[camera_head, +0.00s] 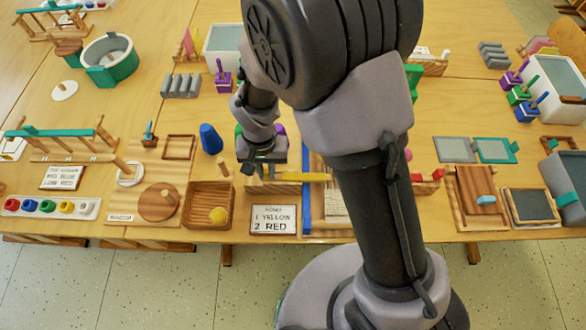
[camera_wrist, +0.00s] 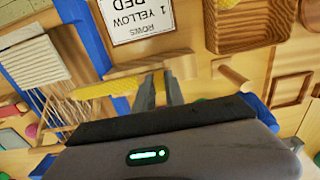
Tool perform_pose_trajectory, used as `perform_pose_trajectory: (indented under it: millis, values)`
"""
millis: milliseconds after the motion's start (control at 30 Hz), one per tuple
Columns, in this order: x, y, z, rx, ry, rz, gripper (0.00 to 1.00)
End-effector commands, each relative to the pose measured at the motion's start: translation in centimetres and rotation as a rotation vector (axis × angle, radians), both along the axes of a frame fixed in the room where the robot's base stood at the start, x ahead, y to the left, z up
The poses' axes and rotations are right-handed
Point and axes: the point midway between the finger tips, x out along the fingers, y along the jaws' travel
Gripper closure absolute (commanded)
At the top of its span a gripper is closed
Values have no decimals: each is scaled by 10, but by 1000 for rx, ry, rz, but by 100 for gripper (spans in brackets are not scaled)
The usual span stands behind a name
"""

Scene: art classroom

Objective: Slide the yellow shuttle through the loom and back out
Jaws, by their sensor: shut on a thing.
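The yellow shuttle (camera_head: 304,177) is a long yellow bar lying crosswise near the front of the table. In the wrist view it (camera_wrist: 104,88) points left toward the loom. My gripper (camera_head: 262,172) is shut on its left end; the fingers (camera_wrist: 160,88) show on either side of it in the wrist view. The loom (camera_head: 334,202) has a wooden frame, pale threads and a blue strip at its left. In the wrist view its woven cloth and threads (camera_wrist: 36,64) show. My arm hides much of the loom in the head view.
A card (camera_head: 273,219) reads "ROWS 1 YELLOW 2 RED". A wooden tray (camera_head: 193,206) with a yellow ball is to its left. Red pieces (camera_head: 427,176) sit right of my arm.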

Motion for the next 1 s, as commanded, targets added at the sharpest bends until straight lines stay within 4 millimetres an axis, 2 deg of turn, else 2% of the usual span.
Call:
perform_pose_trajectory:
  millis: [33, 100, 200, 333, 600, 633, 733, 1000]
  values:
    - [1, 14, 0, 1, -3, 6, 100]
    - [2, 28, 0, 1, -3, 4, 100]
    - [2, 43, 0, 1, -3, 3, 100]
    - [2, 51, 1, 2, -3, 1, 100]
    - [3, 52, 1, 4, -5, 0, 100]
    - [3, 52, 1, 4, -5, 0, 82]
    - [2, 52, 1, 3, -4, 0, 64]
    - [2, 51, 1, 1, -2, 0, 64]
